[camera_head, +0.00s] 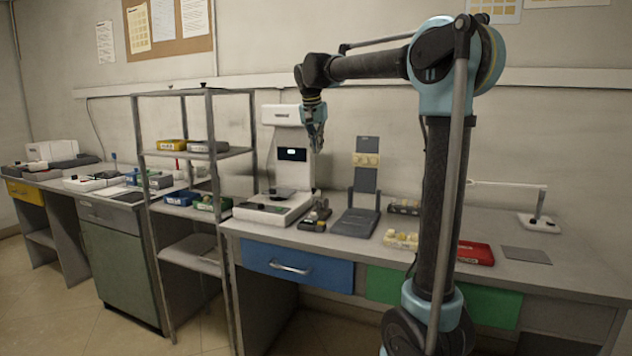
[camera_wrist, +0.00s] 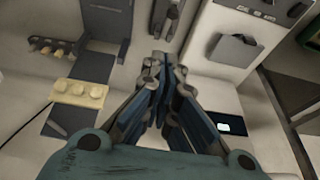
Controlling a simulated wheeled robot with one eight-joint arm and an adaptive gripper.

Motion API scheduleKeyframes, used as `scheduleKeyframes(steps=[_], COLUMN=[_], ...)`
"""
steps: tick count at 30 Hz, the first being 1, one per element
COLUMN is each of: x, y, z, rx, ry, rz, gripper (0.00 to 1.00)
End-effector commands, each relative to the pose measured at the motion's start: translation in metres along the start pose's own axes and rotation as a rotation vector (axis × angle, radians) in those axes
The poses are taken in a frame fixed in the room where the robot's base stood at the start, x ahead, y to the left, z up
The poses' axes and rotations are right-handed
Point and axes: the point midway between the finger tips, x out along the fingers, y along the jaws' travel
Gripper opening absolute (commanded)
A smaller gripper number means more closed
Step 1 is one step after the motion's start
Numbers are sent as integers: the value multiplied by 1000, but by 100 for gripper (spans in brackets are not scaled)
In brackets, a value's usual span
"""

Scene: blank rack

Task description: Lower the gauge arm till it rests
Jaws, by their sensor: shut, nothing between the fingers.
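My gripper (camera_head: 316,146) is shut and empty, hanging fingers-down in the air in front of the white machine's column. Its closed fingertips also show in the wrist view (camera_wrist: 157,62). The white gauge machine (camera_head: 294,118) has a lit display and a dark round part (camera_head: 284,192) low over its base; the base shows in the wrist view (camera_wrist: 214,62). I cannot tell for sure which part is the gauge arm. A small dark device (camera_head: 316,214) sits beside the machine's base. My gripper is well above the bench and touches nothing visible.
Right of the machine stands a dark stand (camera_head: 358,221) with an upright plate carrying a yellow block (camera_head: 366,160). Small trays and a red box (camera_head: 475,253) lie further right, partly behind my arm. A metal shelf rack (camera_head: 213,120) stands left.

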Motion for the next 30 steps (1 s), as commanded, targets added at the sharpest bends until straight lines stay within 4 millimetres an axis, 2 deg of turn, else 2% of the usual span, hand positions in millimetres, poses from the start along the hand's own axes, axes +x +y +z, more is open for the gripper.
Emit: scheduleKeyframes(steps=[3, 8, 24, 30], x=[0, 11, 102, 119], y=[-10, -12, -11, -12], z=[-4, -4, -4, 16], rx=[6, 9, 9, 6], ry=[4, 4, 4, 4], rz=[0, 0, -1, -1], gripper=[0, 0, 0, 0])
